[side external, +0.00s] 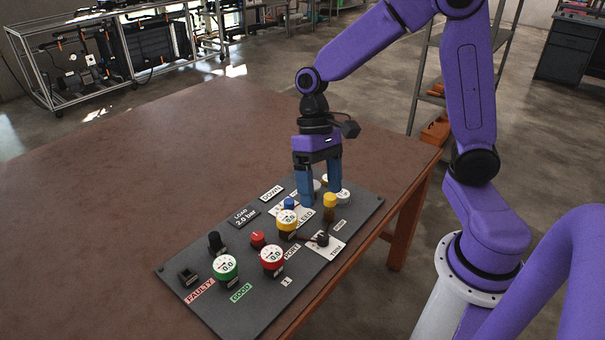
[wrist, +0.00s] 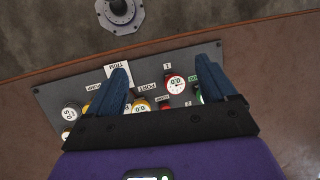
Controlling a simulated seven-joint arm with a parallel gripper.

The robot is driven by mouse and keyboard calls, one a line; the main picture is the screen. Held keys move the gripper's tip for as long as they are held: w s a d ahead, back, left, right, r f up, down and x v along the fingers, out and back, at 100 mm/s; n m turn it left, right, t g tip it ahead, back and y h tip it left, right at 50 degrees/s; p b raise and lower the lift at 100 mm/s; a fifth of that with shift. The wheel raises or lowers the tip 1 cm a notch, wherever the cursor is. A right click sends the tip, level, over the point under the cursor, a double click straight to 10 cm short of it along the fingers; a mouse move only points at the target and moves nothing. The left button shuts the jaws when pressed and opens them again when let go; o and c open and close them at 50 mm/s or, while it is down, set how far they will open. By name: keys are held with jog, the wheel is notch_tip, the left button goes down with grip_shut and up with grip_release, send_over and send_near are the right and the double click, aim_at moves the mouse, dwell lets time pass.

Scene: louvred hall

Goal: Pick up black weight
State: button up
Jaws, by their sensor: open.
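My gripper (side external: 320,196) is open, fingers pointing down over the far end of a dark panel (side external: 205,308). No piece is clearly identifiable as the black weight. Black candidates are a round knob (side external: 323,239) on the white TRIM card, a knob (side external: 215,241) at the panel's left, and a small block (side external: 187,275) near FAULTY. They are apart from my gripper. In the wrist view the blue fingers (wrist: 163,62) are spread with nothing gripped; a red-rimmed gauge (wrist: 176,83) shows between them. The fingers hide part of the panel there.
The panel lies on a brown table (side external: 110,190) with clear surface left of it. Close obstacles are a yellow knob (side external: 330,201), a yellow gauge (side external: 287,221), a red gauge (side external: 272,258), a green gauge (side external: 225,267) and a red knob (side external: 257,239).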

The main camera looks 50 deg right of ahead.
jog(key=w+d+f+m+t+y, duration=0.2)
jog(key=w+d+f+m+y, duration=0.15)
jog(key=w+d+m, duration=0.45)
jog(key=w+d+f+m+t+y, duration=0.1)
jog(key=w+d+f+m+y, duration=0.2)
jog(key=w+d+f+m, duration=0.45)
jog(key=d+f+m+t, duration=0.3)
jog(key=d+m, duration=0.1)
jog(key=d, duration=0.5)
jog(key=w+d+f+m+t, duration=0.1)
jog(key=d+f+m+t, duration=0.25)
jog(key=d, duration=0.45)
jog(key=d+f+m+t, duration=0.2)
jog(key=d+m+t, duration=0.2)
jog(key=d, duration=0.5)
jog(key=shift+y, duration=0.25)
jog(key=x, duration=1.7)
jog(key=shift+s+f, duration=0.15)
jog(key=shift+f, duration=0.2)
jog(key=shift+d+r, duration=0.1)
jog(key=c, duration=1.5)
